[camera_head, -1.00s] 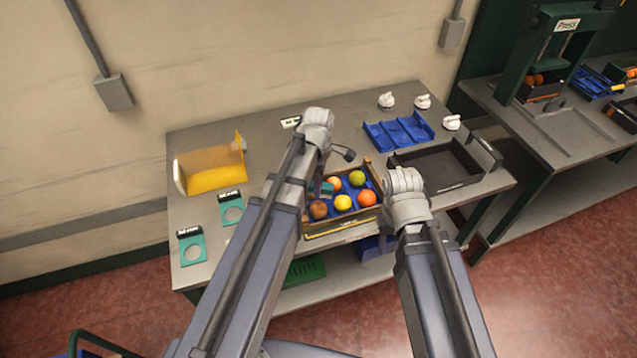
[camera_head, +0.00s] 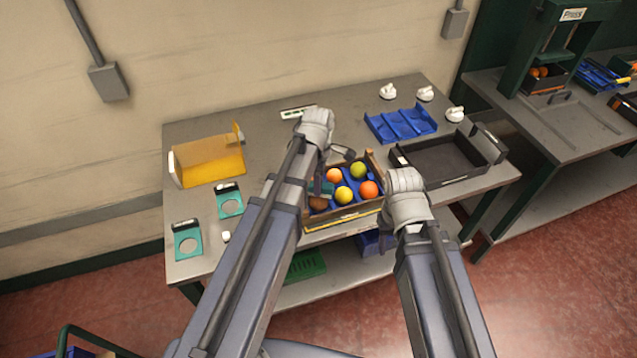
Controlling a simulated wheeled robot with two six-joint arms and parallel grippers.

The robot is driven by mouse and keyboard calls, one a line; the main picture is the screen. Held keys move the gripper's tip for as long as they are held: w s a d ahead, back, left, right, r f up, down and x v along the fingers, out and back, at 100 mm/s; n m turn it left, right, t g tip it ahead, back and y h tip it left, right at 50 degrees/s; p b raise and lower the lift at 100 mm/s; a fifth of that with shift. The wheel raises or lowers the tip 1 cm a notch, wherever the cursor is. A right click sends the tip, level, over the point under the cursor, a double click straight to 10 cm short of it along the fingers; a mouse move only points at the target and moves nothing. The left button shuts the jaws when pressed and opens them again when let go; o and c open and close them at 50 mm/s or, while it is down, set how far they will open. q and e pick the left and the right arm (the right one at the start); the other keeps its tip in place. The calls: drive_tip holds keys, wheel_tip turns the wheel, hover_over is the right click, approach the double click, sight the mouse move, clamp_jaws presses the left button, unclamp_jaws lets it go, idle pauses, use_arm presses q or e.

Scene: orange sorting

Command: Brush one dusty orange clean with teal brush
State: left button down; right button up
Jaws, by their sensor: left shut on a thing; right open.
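A wooden crate (camera_head: 378,167) with a blue insert holds several fruits. A brown, dusty-looking orange (camera_head: 318,204) sits at its front left, partly hidden by my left arm and the brush. The teal brush (camera_head: 326,188) is just above or against this orange; I cannot tell whether they touch. My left gripper (camera_head: 340,154) is over the crate's left side, shut on the brush, its fingertips mostly hidden by its own wrist. My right gripper (camera_head: 405,190) is at the crate's right edge, open, with its fingers hidden under the wrist.
Other fruits in the crate are orange (camera_head: 369,189), yellow (camera_head: 344,195) and green (camera_head: 359,170). A blue tray (camera_head: 402,123) and a black bin (camera_head: 440,158) stand to the right. A yellow stand (camera_head: 212,160) and teal ring plates (camera_head: 188,241) are at left.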

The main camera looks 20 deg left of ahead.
use_arm(q)
drive_tip(key=shift+f+b, duration=0.5)
drive_tip(key=shift+b, duration=0.1)
idle(1.6)
drive_tip(key=shift+d, duration=0.15)
drive_tip(key=shift+d, duration=0.65)
drive_tip(key=shift+a, duration=0.25)
drive_tip(key=shift+a, duration=1.25)
drive_tip(key=shift+d, duration=0.1)
drive_tip(key=shift+d, duration=1.35)
drive_tip(key=shift+a, duration=0.2)
